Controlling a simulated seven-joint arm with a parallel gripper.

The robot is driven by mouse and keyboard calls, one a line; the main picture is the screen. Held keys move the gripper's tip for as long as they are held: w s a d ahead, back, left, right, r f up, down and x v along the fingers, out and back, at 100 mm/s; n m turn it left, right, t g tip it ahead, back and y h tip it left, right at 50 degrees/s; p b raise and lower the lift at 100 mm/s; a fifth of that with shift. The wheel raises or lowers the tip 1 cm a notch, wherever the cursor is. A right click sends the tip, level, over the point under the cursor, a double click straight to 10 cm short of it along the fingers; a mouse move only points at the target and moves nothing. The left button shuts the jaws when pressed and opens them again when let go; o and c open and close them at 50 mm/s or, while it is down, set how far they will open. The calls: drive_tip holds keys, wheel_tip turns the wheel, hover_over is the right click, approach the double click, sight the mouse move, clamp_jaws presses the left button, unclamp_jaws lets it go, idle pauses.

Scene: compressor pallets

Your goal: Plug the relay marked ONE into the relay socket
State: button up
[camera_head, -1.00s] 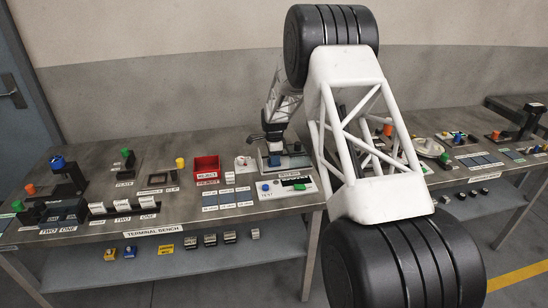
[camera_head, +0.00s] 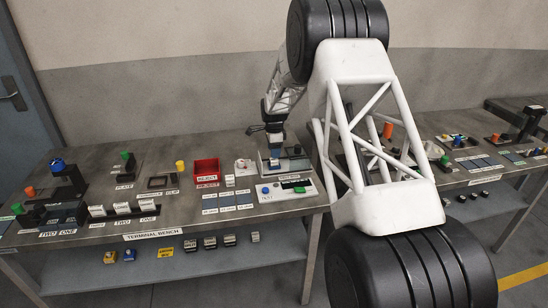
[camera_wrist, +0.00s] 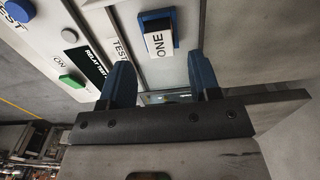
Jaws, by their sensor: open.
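The relay marked ONE (camera_wrist: 160,38) has a blue body and a white face with black lettering. In the wrist view it stands upright on the grey test unit, beyond my gripper's fingertips and roughly in line with the gap between them. My gripper (camera_wrist: 160,82) has two blue fingers spread wide with nothing between them. In the head view my gripper (camera_head: 273,145) is over the test unit at the back of the bench, with a small blue shape below it. The socket under the relay is hidden, so I cannot tell how deep the relay sits.
The white test panel (camera_head: 268,196) in front carries a blue button (camera_wrist: 19,10) and a green switch (camera_wrist: 80,86). A red reject bin (camera_head: 206,170) is to the left. Several labelled parts (camera_head: 123,208) and pads are along the bench front.

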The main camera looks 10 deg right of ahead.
sight(274, 160)
wheel_tip(274, 160, up, 7)
idle(0.4)
idle(0.4)
drive_tip(key=shift+r, duration=0.1)
drive_tip(key=s+a+r+n, duration=0.1)
drive_tip(key=s+r+n, duration=0.2)
drive_tip(key=s+r, duration=0.55)
drive_tip(key=s+r+n+t, duration=0.1)
drive_tip(key=s+r+n, duration=0.25)
drive_tip(key=s, duration=0.95)
drive_tip(key=s+a+r+n, duration=0.1)
drive_tip(key=s+r+n, duration=0.2)
drive_tip(key=s+r, duration=0.55)
drive_tip(key=s+f+n+t, duration=0.1)
drive_tip(key=s+f+n, duration=0.3)
drive_tip(key=s, duration=2.9)
drive_tip(key=n, duration=0.4)
drive_tip(key=shift+s+a+t, duration=0.2)
drive_tip(key=shift+s+t, duration=0.05)
drive_tip(key=shift+t, duration=0.05)
